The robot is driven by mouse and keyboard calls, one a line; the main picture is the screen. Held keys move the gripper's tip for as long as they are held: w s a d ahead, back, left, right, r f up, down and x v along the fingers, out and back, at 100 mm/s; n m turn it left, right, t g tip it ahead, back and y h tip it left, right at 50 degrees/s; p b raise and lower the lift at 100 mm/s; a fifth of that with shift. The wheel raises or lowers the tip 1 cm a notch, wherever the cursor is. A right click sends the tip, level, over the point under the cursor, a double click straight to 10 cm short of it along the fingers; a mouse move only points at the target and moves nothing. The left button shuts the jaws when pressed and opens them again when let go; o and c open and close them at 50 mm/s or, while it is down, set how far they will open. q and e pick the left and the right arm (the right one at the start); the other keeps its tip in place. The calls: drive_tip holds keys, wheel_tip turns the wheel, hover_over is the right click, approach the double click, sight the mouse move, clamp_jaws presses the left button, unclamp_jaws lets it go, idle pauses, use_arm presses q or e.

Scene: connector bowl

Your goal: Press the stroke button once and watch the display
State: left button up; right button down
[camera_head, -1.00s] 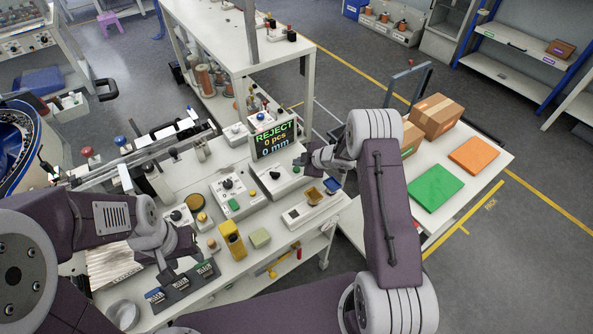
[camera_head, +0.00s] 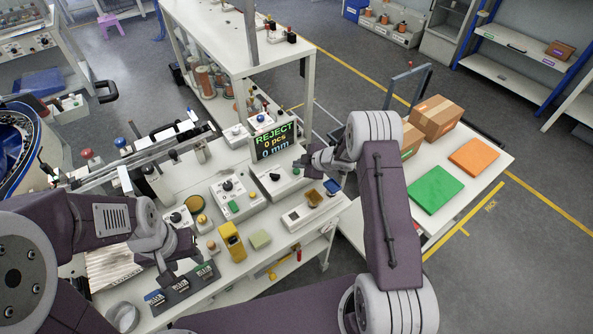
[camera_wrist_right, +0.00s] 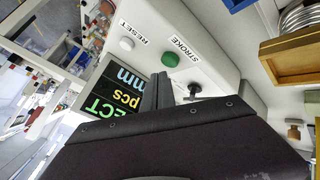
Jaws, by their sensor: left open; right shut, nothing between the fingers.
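The green stroke button (camera_wrist_right: 170,59) sits on a white panel beside the "STROKE" label in the right wrist view. The display (camera_head: 275,142) reads "REJECT 0 pcs 0 mm" in the head view; part of it (camera_wrist_right: 115,95) also shows in the right wrist view. My right gripper (camera_head: 304,163) is shut and empty at the display unit; its dark fingertips (camera_wrist_right: 158,85) show just below the button in the right wrist view. I cannot tell whether they touch it. My left gripper (camera_head: 182,268) is open and empty over the front left of the bench.
A white reset button (camera_wrist_right: 126,44) is on the same panel, and a dark knob (camera_wrist_right: 200,90) is close to the fingertips. A yellow block (camera_head: 230,240) and a black labelled tray (camera_head: 182,290) are near my left gripper. Cardboard boxes (camera_head: 435,118) stand on the right table.

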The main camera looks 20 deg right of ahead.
sight(299, 172)
idle(0.8)
drive_tip(key=shift+f, duration=0.4)
drive_tip(key=shift+f+b, duration=0.55)
drive_tip(key=shift+b, duration=0.1)
idle(0.3)
idle(0.3)
drive_tip(key=shift+r+p, duration=0.95)
wheel_tip(299, 172, up, 5)
drive_tip(key=p, duration=0.4)
drive_tip(key=shift+r+p, duration=0.1)
drive_tip(key=shift+p, duration=0.3)
